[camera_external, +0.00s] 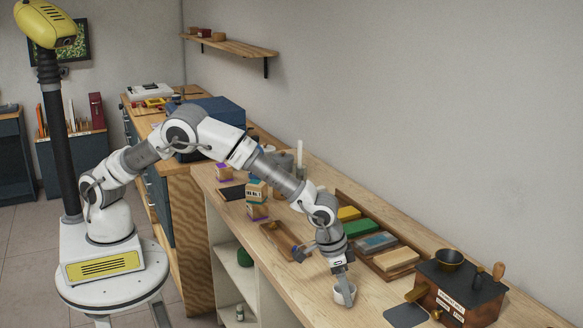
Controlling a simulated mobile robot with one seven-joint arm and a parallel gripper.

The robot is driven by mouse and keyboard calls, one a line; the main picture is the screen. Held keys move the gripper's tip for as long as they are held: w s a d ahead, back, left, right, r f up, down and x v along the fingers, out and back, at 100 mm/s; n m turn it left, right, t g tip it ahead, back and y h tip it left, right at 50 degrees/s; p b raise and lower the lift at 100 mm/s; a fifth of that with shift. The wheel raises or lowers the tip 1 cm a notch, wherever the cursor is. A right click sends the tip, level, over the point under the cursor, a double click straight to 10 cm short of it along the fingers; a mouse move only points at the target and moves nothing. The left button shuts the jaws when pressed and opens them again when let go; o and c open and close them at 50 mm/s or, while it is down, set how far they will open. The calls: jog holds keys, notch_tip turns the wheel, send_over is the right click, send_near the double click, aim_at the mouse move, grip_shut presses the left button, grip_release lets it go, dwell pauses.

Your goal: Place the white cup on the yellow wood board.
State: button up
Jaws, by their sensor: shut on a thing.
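The white cup (344,297) is at the front part of the wooden counter, below my gripper. My gripper (342,282) points down and is shut on the cup, with its fingers at the rim. I cannot tell whether the cup touches the counter or is just above it. A pale tan board (397,259) lies at the tray's near end.
A brown box (452,299) with a dark bowl (449,259) on top stands right of the cup, beside a dark flat mat (407,314). A small wooden tray (279,238) lies left of my gripper. Stacked blocks (257,200) stand farther back. The wall bounds the counter.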

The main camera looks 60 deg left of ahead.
jog(key=shift+r, duration=0.5)
jog(key=v, duration=0.2)
jog(key=d+v, duration=0.1)
jog(key=v, duration=0.1)
jog(key=s+d+r, duration=0.3)
jog(key=s+r, duration=0.3)
jog(key=s, duration=0.4)
jog(key=w+a+r+n, duration=0.2)
jog(key=w+a, duration=1)
jog(key=n+y+p, duration=0.1)
jog(key=n+p, duration=0.1)
send_over(350, 213)
jog(key=s, duration=0.6)
jog(key=f, duration=0.5)
jog(key=shift+a, duration=0.4)
jog(key=shift+w+a+f, duration=0.3)
jog(key=shift+f, duration=0.1)
jog(key=shift+s+p+x, duration=0.2)
jog(key=shift+x, duration=0.7)
jog(key=shift+s+p+x, duration=0.15)
jog(key=shift+s+x, duration=0.1)
jog(key=shift+x, duration=0.65)
jog(key=shift+f, duration=0.2)
